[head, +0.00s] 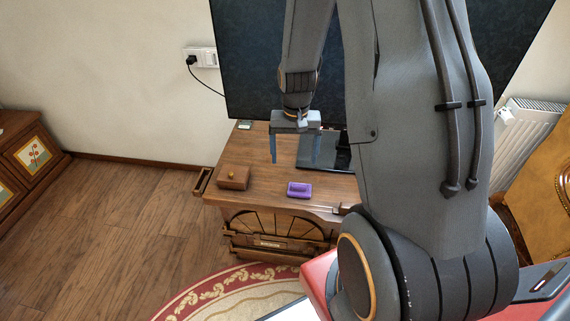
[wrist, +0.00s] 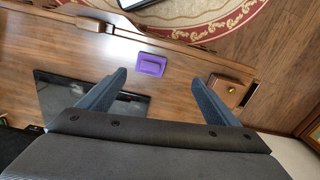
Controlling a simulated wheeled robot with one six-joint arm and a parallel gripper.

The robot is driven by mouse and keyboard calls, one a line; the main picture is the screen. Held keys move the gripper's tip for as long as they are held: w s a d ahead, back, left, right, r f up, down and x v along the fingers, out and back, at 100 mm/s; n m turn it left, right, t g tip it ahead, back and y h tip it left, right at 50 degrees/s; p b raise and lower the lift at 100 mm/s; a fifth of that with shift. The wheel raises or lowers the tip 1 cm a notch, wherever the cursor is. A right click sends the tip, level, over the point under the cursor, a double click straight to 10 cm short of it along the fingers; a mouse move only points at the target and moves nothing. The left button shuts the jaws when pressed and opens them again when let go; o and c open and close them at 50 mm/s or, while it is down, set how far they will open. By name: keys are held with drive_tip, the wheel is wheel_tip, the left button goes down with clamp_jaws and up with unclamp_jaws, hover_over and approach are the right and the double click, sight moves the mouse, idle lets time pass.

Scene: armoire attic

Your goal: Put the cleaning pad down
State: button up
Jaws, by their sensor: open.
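The cleaning pad (head: 300,190) is a small purple block lying on the wooden cabinet top (head: 262,150), close to its front edge. In the wrist view the pad (wrist: 153,64) lies flat, beyond and between my two fingers. My gripper (head: 296,160) is open and empty, above the cabinet top and farther back than the pad. In the wrist view its fingers (wrist: 159,82) are spread wide, apart from the pad.
A wooden box (head: 234,177) with a gold knob stands left of the pad. A large dark screen (head: 262,60) rises behind on a black stand (head: 316,150). A drawer front (head: 275,243) is below the top. Bare wood surrounds the pad.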

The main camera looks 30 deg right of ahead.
drive_tip(key=s+a+r+n, duration=0.5)
drive_tip(key=s+a+r, duration=0.6)
drive_tip(key=s+r, duration=0.1)
drive_tip(key=shift+s+a+r+t, duration=0.25)
drive_tip(key=shift+s+t, duration=0.15)
drive_tip(key=shift+s, duration=0.35)
drive_tip(key=shift+r, duration=0.1)
